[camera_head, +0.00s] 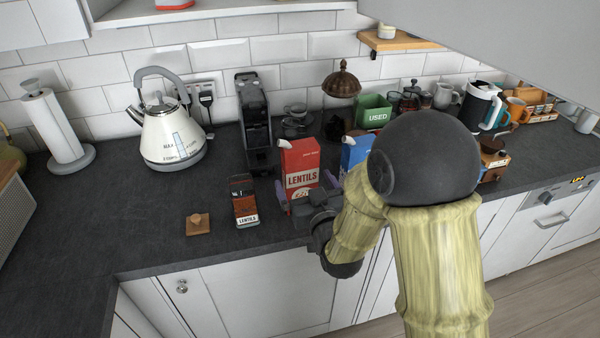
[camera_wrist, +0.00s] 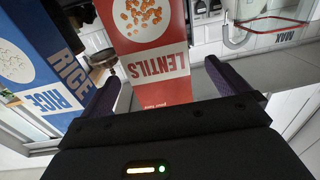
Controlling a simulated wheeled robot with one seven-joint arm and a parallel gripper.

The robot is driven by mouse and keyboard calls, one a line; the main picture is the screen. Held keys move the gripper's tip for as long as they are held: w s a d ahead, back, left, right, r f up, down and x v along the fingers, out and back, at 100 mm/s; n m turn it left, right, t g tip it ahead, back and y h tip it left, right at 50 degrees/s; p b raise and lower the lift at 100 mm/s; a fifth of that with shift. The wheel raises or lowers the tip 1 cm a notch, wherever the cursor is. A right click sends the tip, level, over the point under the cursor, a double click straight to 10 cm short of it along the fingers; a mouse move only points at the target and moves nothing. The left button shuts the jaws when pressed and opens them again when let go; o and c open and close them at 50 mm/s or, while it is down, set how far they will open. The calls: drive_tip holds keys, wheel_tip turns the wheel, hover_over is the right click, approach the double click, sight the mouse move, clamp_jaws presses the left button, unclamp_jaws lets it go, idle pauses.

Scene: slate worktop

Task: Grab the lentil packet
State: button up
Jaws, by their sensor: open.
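The lentil packet (camera_head: 301,162) is a tall red carton with a white label band reading LENTILS. It stands on the dark worktop near its front edge. In the wrist view the packet (camera_wrist: 150,75) appears upside down, between the purple fingers. My gripper (camera_head: 306,190) is open, with one finger on each side of the packet. The packet's lower part is partly hidden by my gripper.
A blue rice carton (camera_head: 355,150) stands close to the right of the packet, also in the wrist view (camera_wrist: 40,65). A small dark jar labelled LENTILS (camera_head: 244,205) stands at left, beside a wooden knobbed block (camera_head: 198,224). A coffee machine (camera_head: 254,120) stands behind.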

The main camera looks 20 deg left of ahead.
sight(303, 173)
drive_tip(key=shift+w, duration=0.1)
drive_tip(key=shift+w+a+r+p, duration=0.2)
drive_tip(key=shift+w+p, duration=0.05)
drive_tip(key=shift+p, duration=0.15)
drive_tip(key=p+x, duration=0.1)
drive_tip(key=x, duration=0.1)
drive_tip(key=p+x, duration=0.1)
drive_tip(key=x, duration=0.1)
drive_tip(key=shift+d+r+p, duration=0.2)
drive_tip(key=shift+r+p, duration=0.05)
drive_tip(key=shift+p, duration=0.15)
drive_tip(key=shift+w+a+f, duration=0.1)
drive_tip(key=shift+w+a, duration=0.1)
drive_tip(key=shift+w, duration=0.1)
drive_tip(key=c, duration=1.3)
